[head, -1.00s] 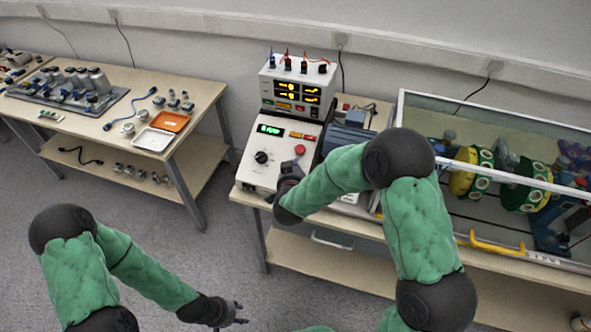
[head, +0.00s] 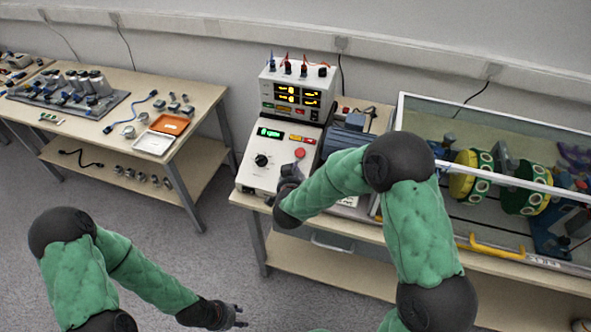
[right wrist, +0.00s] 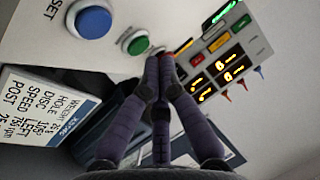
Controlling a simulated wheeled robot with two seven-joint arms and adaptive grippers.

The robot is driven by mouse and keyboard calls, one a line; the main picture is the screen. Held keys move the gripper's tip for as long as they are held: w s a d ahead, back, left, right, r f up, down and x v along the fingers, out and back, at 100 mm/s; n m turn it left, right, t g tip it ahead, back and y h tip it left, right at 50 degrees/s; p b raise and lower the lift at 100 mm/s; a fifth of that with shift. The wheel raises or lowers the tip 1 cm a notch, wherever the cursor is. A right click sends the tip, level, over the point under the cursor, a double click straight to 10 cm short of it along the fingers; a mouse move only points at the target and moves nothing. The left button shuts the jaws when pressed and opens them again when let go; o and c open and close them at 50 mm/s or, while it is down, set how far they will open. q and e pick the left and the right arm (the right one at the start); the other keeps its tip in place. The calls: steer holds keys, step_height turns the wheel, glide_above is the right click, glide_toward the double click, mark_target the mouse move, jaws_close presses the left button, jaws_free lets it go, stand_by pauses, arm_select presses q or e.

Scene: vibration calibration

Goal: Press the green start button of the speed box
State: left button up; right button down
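The white speed box (head: 258,175) stands on the bench with a green-lit display (head: 269,132), a black knob and a red button (head: 300,153). In the right wrist view its green button (right wrist: 135,42) sits in a ring between a blue button (right wrist: 92,21) and the fingertips. My right gripper (head: 288,178) is at the box's lower right front and hides the lower buttons in the head view. Its fingers are together and empty in the right wrist view (right wrist: 158,70), beside the green button; contact cannot be told. My left gripper (head: 238,316) is open and empty, low over the floor.
A meter unit (head: 292,92) with lit yellow displays stands behind the speed box. A glass-covered rig (head: 480,235) with a yellow handle fills the bench's right. A label card (right wrist: 45,110) is near the right fingers. A left table (head: 110,85) holds parts and trays.

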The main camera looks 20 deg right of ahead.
steer(key=shift+f, duration=0.15)
steer(key=shift+w+d+f+b, duration=0.15)
steer(key=shift+f+b, duration=0.1)
steer(key=shift+b, duration=0.05)
steer(key=shift+w+f, duration=0.1)
steer(key=shift+f, duration=0.2)
stand_by(1.0)
stand_by(0.3)
steer(key=shift+s+r+p, duration=0.25)
steer(key=shift+r+p, duration=0.1)
steer(key=shift+r, duration=0.35)
steer(key=shift+r, duration=0.15)
steer(key=r+p, duration=0.1)
steer(key=s+a+r+p, duration=0.1)
steer(key=r, duration=0.1)
steer(key=s+r+p, duration=0.1)
steer(key=p, duration=0.1)
steer(key=shift+a+r, duration=0.15)
steer(key=shift+a, duration=0.1)
steer(key=shift+w, duration=0.1)
